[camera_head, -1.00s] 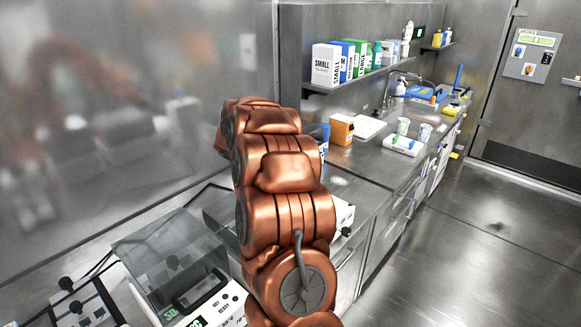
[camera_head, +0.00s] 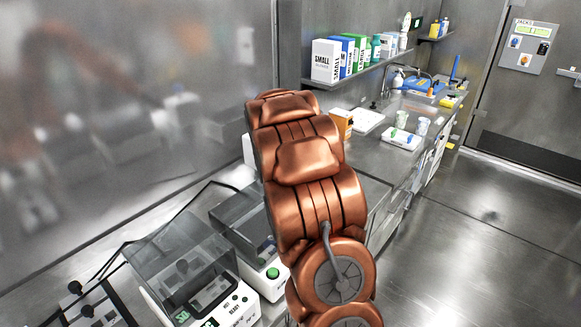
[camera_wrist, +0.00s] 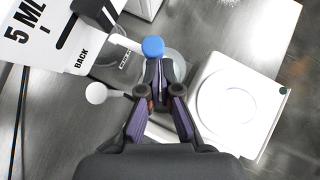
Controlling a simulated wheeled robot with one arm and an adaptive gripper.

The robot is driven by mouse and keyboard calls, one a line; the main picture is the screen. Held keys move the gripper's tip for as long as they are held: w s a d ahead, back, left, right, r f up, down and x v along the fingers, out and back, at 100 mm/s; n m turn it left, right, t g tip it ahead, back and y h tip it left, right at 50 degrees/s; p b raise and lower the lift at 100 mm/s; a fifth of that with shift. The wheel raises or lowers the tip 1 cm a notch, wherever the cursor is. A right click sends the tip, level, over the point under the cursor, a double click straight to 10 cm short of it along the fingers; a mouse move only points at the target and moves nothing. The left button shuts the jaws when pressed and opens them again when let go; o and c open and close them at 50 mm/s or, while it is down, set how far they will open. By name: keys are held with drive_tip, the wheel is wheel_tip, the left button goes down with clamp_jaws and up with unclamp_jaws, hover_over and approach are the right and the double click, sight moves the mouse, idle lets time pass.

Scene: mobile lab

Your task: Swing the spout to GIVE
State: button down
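My gripper (camera_wrist: 160,78) shows in the wrist view. Its two dark, purple-sided fingers meet at the tips, with nothing clear between them. The tips are at the lower edge of a round blue cap (camera_wrist: 153,47); I cannot tell if they touch. A clear vessel (camera_wrist: 120,66) lies left of the cap. A white ball-shaped end (camera_wrist: 96,93) on a thin rod points left from beside the fingers; I cannot tell if it is the spout. A white panel (camera_wrist: 40,35) reads "5 ML" and "BACK". No GIVE label shows. In the head view my arm hides the gripper.
A white device with a round plate (camera_wrist: 226,100) lies close right of the fingers. In the head view, clear-lidded instruments (camera_head: 185,262) stand on the bench at lower left. A shelf (camera_head: 350,70) holds boxes and bottles. The floor (camera_head: 480,240) at right is clear.

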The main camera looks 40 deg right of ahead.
drive_tip(key=shift+w, duration=0.1)
idle(0.5)
drive_tip(key=shift+w+a+r+p, duration=0.1)
drive_tip(key=shift+w+a+p, duration=0.2)
drive_tip(key=shift+w+p, duration=0.15)
drive_tip(key=shift+w+a, duration=0.1)
drive_tip(key=shift+a, duration=0.1)
drive_tip(key=shift+s+a+r+b, duration=0.4)
drive_tip(key=shift+s+a+r, duration=1.35)
drive_tip(key=shift+s+a, duration=0.2)
drive_tip(key=shift+s+a+r+b, duration=0.35)
drive_tip(key=shift+s+a+r, duration=1.45)
drive_tip(key=shift+a, duration=0.25)
drive_tip(key=shift+f, duration=0.1)
